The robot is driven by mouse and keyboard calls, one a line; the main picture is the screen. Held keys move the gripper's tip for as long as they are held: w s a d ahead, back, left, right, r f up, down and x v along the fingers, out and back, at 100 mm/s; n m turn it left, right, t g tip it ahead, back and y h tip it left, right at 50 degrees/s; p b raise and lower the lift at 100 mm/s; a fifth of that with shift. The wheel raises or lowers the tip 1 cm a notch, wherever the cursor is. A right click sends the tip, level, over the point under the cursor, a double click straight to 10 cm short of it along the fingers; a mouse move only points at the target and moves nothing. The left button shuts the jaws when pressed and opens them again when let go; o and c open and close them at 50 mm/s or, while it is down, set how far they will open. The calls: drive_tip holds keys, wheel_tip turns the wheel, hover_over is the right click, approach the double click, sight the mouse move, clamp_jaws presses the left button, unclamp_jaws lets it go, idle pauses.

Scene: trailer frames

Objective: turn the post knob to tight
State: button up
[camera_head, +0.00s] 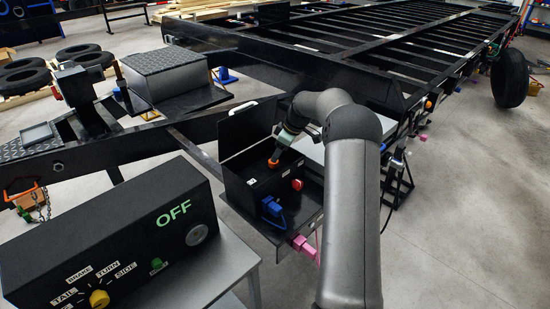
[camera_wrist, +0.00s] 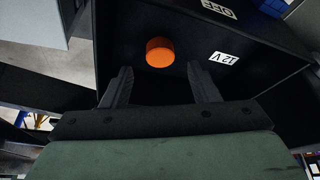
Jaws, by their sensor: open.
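An orange round knob (camera_wrist: 160,52) stands on a black panel in the wrist view, beside a white "12 V" label (camera_wrist: 223,58) that reads upside down. I take it as the post knob; it also shows in the head view (camera_head: 273,163) in an open black box (camera_head: 248,187). My gripper (camera_wrist: 158,72) is open and empty. Its two fingers point toward the knob, one on each side of its line, with the knob just beyond the tips. I see no contact. The frames do not show how tight the knob is.
A red knob (camera_head: 297,184) and a blue connector (camera_head: 271,207) are close by on the box. A control box (camera_head: 110,245) reading "OFF", with a yellow dial (camera_head: 99,298), stands at the left front. The trailer frame (camera_head: 290,65) spans the back.

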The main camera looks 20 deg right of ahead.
drive_tip(key=shift+x, duration=2.3)
drive_tip(key=shift+c, duration=0.3)
drive_tip(key=c, duration=0.9)
